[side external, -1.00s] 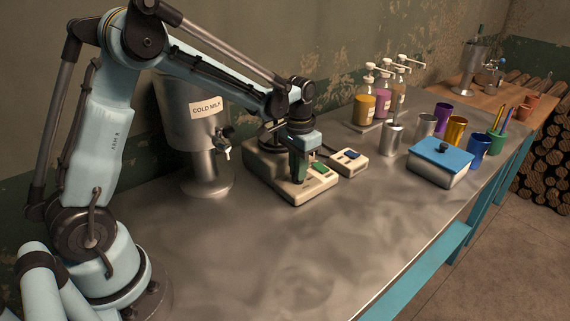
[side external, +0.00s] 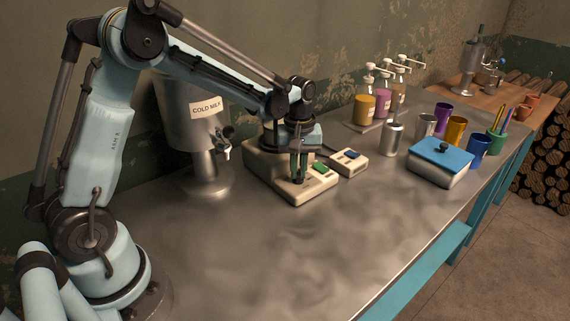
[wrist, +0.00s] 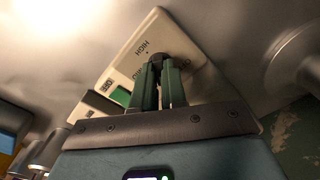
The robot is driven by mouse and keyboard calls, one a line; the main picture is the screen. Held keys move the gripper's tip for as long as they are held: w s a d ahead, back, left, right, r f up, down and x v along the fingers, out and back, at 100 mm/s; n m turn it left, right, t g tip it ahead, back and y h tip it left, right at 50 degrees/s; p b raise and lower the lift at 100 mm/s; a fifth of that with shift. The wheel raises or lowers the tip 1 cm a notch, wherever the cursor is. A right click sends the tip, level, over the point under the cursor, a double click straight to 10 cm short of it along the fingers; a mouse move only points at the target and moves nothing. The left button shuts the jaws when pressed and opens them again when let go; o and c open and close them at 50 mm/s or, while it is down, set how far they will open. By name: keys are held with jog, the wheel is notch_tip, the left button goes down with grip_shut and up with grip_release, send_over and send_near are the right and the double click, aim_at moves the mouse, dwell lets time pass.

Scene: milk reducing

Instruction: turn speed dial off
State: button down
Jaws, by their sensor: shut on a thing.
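The cream control unit (side external: 308,191) stands on the metal counter, with a green switch (side external: 319,168) on its sloped top. It also shows in the wrist view (wrist: 150,36), with the word HIGH printed on it. My gripper (side external: 298,176) points down at the unit's front, and its green fingers are shut on the dark speed dial (wrist: 178,53). The fingers hide part of the dial and of the markings near it, so I cannot read its setting.
A smaller cream box (side external: 348,163) with a blue switch sits to the right. The COLD MILK dispenser (side external: 196,115) stands at the left. A blue-lidded box (side external: 440,160), cups and pump bottles (side external: 365,108) stand further right. The counter's front is clear.

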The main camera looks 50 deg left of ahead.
aim_at(298, 173)
jog(key=n, duration=0.3)
jog(key=shift+n, duration=2.1)
jog(key=c, duration=1.2)
grip_release()
notch_tip(298, 173, up, 12)
jog(key=shift+r, duration=0.1)
